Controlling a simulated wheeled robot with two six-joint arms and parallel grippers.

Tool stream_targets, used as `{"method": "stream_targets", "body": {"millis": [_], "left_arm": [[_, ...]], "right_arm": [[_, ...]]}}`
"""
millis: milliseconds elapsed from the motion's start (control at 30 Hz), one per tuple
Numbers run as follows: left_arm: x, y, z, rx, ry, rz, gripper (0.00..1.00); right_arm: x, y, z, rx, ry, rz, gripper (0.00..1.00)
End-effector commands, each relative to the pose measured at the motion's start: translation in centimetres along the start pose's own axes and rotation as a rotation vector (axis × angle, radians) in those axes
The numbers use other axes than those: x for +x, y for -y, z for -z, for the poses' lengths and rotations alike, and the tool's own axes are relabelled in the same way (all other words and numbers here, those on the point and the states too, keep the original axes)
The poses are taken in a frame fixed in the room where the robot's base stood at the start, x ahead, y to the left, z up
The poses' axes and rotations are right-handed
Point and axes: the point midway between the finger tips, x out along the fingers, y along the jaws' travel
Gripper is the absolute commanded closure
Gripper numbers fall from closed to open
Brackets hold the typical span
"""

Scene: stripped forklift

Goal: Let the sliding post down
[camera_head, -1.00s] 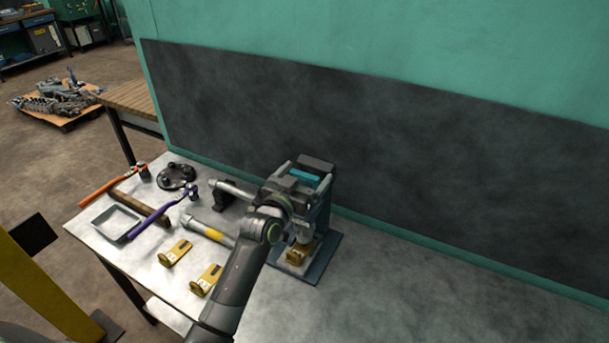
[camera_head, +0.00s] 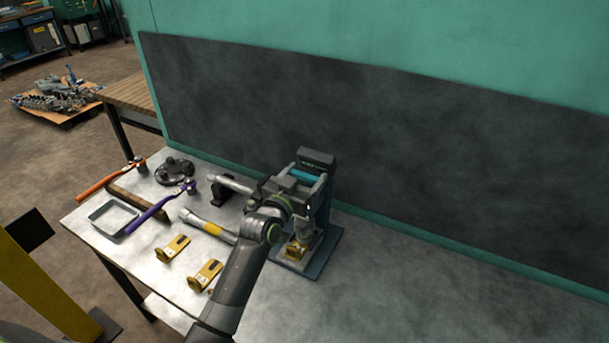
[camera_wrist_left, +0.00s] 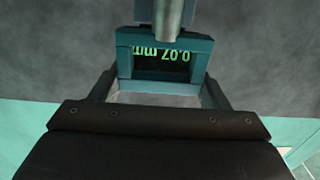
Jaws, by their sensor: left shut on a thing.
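A gauge stand with a blue-grey base plate (camera_head: 318,262) and upright column stands on the bench. Its dark head (camera_head: 317,158) carries a small display, and the display's green upside-down digits show in the left wrist view (camera_wrist_left: 161,55). A teal bar (camera_head: 306,177) lies just below the head, between the jaws of my left gripper (camera_head: 291,185). The gripper is shut on what looks like the upper part of the sliding post. The post's lower end (camera_head: 303,230) is above a small yellow block (camera_head: 295,250); contact cannot be told. My gripper hides the middle. My right gripper is out of view.
Left on the bench are two yellow brackets (camera_head: 173,248), a yellow-banded hammer (camera_head: 207,226), a purple-handled tool (camera_head: 160,209), an orange-handled tool (camera_head: 98,184) and a shallow tray (camera_head: 114,217). A dark panel (camera_head: 420,150) stands behind. The bench's right side is clear.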

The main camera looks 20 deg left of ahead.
Motion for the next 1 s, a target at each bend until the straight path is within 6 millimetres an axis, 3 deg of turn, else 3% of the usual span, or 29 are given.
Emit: {"method": "stream_targets", "body": {"millis": [33,333,367,500,833,1000], "left_arm": [[0.0,0.0,-0.7,-0.001,0.001,0.000,0.72],[0.0,0.0,-0.8,-0.001,0.007,0.000,0.72],[0.0,0.0,-0.8,-0.001,0.007,0.000,0.28],[0.0,0.0,-0.7,0.000,0.005,0.000,0.10],[-0.1,0.0,-0.6,0.000,0.002,0.000,0.09],[-1.4,0.0,-0.7,0.000,0.001,0.000,0.09]], "right_arm": [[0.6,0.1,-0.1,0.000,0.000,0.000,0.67],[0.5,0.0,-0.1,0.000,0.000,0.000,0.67],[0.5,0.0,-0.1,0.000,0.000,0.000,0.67],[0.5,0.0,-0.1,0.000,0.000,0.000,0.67],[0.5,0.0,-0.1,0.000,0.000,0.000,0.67],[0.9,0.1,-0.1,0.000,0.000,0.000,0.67]]}}
